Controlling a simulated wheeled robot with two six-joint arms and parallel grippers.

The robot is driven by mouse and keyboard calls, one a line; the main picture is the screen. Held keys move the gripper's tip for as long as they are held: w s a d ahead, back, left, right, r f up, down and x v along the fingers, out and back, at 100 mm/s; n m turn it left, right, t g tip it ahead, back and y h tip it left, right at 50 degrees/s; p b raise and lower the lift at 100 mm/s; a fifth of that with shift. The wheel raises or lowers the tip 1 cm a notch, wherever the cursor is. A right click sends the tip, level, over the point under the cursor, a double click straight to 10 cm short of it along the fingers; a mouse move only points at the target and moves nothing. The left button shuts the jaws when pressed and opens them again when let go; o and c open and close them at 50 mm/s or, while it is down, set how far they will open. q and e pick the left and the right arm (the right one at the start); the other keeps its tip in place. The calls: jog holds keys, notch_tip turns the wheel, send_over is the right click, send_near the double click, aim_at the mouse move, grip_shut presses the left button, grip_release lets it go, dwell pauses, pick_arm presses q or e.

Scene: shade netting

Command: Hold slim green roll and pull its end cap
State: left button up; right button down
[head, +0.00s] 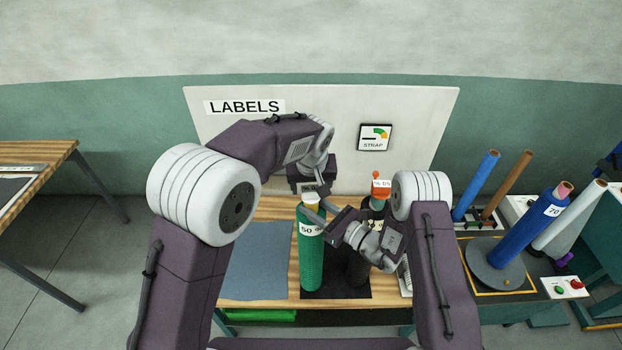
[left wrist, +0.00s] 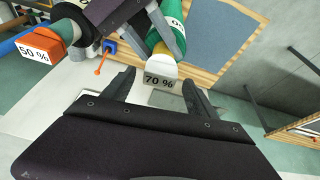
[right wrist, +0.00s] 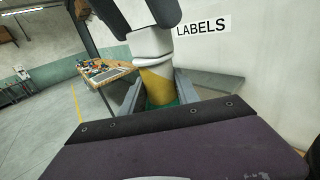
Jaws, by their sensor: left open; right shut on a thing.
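The slim green roll (head: 310,262) stands upright on the bench, with a white label reading 50 %. In the head view my left gripper partly hides the cap.
A dark roll (head: 357,268) with an orange-tagged top (head: 380,188) stands close right of the green roll. A grey-blue sheet (head: 258,262) lies to the left. A LABELS board (head: 230,120) stands behind. Blue rolls (head: 520,232) and other tubes stand on the right.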

pick_arm(q)
jog(key=shift+x, duration=1.4)
grip_shut()
